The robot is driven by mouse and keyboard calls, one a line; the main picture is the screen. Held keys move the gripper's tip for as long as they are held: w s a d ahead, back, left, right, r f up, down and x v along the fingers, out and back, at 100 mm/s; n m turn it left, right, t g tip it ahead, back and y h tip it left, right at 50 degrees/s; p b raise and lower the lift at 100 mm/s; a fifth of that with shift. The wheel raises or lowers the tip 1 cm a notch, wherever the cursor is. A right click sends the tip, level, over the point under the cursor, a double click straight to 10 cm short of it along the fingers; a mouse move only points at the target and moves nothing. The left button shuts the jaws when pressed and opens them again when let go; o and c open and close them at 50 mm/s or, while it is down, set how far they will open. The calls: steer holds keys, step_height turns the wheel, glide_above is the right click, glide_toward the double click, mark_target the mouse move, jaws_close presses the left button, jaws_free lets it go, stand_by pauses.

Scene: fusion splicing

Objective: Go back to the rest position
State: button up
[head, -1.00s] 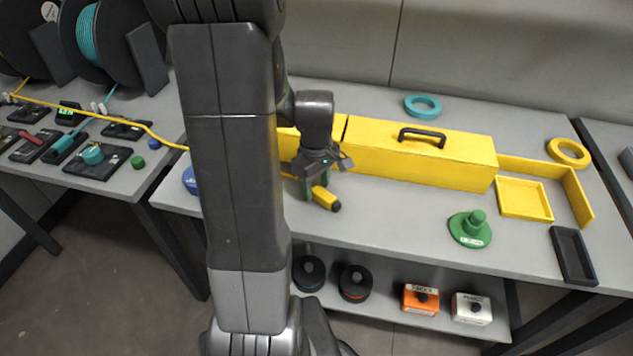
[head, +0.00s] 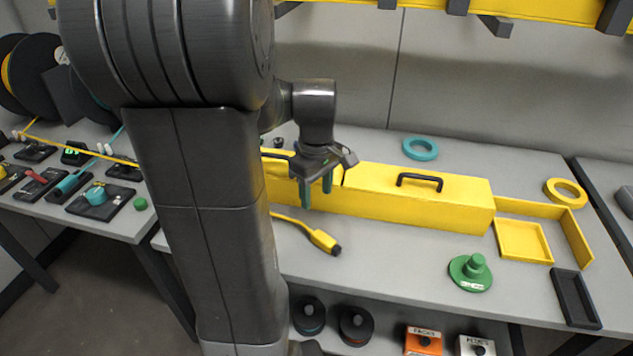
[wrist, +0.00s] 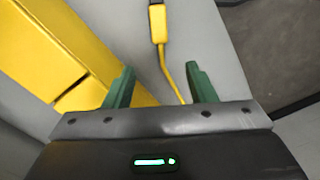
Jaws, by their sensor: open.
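My gripper (head: 316,190) is open and empty, its two green fingers pointing down above the table in front of the yellow box. In the wrist view my gripper (wrist: 155,88) shows its fingers apart with nothing between them. A yellow cable connector (head: 323,241) with a dark tip lies on the table below and in front of the fingers, apart from them. It also shows in the wrist view (wrist: 158,24), with its yellow cable (wrist: 174,80) running toward the gripper. Part of the cable is hidden behind my arm in the head view.
A long yellow box (head: 420,200) with a black handle stands behind the connector. A green knobbed disc (head: 470,273), a yellow tray (head: 523,241), a black tray (head: 575,298), a teal ring (head: 420,149) and a yellow ring (head: 566,192) are to the right.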

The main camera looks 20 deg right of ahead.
mark_target(317, 232)
steer(key=shift+r, duration=0.85)
steer(key=shift+f, duration=0.15)
step_height(317, 232, down, 13)
steer(key=shift+f+b, duration=0.15)
steer(key=shift+b, duration=0.7)
steer(key=shift+w+d+r+p, duration=0.1)
steer(key=shift+w+r+p, duration=0.05)
steer(key=shift+r+p, duration=0.5)
steer(key=shift+w+d+r+p, duration=0.1)
steer(key=shift+r+p, duration=0.4)
steer(key=shift+r, duration=0.15)
steer(key=shift+f, duration=0.15)
